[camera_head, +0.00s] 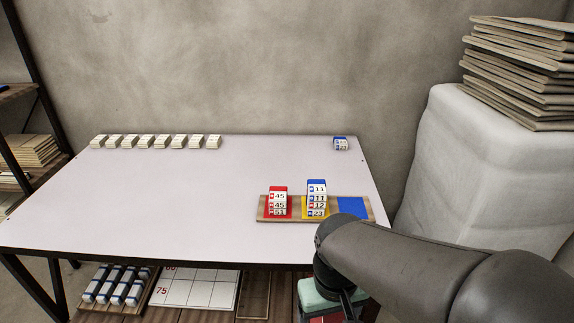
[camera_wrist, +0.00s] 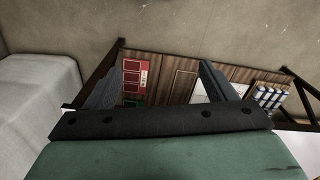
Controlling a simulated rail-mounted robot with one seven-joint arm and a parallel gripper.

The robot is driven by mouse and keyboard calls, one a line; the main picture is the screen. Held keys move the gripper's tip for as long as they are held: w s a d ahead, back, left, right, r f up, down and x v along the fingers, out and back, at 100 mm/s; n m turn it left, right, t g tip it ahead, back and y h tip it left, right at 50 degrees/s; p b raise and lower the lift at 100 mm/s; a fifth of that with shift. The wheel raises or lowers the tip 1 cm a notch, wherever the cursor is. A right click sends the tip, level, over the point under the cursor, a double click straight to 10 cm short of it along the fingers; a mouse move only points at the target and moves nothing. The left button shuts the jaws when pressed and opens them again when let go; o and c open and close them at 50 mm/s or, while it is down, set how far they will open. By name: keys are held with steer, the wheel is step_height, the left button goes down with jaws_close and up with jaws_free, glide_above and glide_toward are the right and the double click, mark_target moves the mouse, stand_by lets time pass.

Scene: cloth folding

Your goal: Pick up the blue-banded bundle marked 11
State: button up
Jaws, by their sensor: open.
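A blue-banded bundle marked 11 (camera_head: 316,188) tops the right-hand stack on the board's yellow pad (camera_head: 325,213). Below it in that stack are layers whose side labels read 11, 12 and 23. My gripper (camera_wrist: 160,88) is open in the wrist view, with its two dark fingers wide apart and nothing between them. It points toward the lower shelf, and the bundle is not in the wrist view. In the head view my arm hides most of the gripper, below the table's front edge and away from the stack.
The wooden board (camera_head: 262,212) also holds a red-banded stack (camera_head: 279,201) and an empty blue pad (camera_head: 352,206). Another blue-banded bundle (camera_head: 340,144) sits at the back right. Several pale bundles (camera_head: 145,141) line the back left. The table (camera_head: 150,205) is otherwise clear. A white block (camera_head: 485,165) stands right.

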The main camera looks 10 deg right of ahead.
steer(key=shift+o, duration=0.4)
steer(key=w+d+r+t+p, duration=0.1)
steer(key=w+d+r, duration=0.15)
steer(key=w, duration=0.55)
steer(key=w+d+r+m+t+p, duration=0.1)
steer(key=w+r+p, duration=0.15)
steer(key=w, duration=0.45)
steer(key=w+d+r, duration=0.1)
steer(key=w+r, duration=0.2)
steer(key=w, duration=0.5)
steer(key=m+t+h+p, duration=0.1)
steer(key=m+t+p, duration=0.1)
steer(key=p, duration=0.2)
glide_above(317, 186)
steer(key=s, duration=0.3)
steer(key=f, duration=0.9)
steer(key=shift+w+a+f, duration=0.25)
steer(key=shift+a+f, duration=0.1)
steer(key=shift+p+x, duration=0.75)
steer(key=shift+x, duration=2.15)
steer(key=c, duration=1.1)
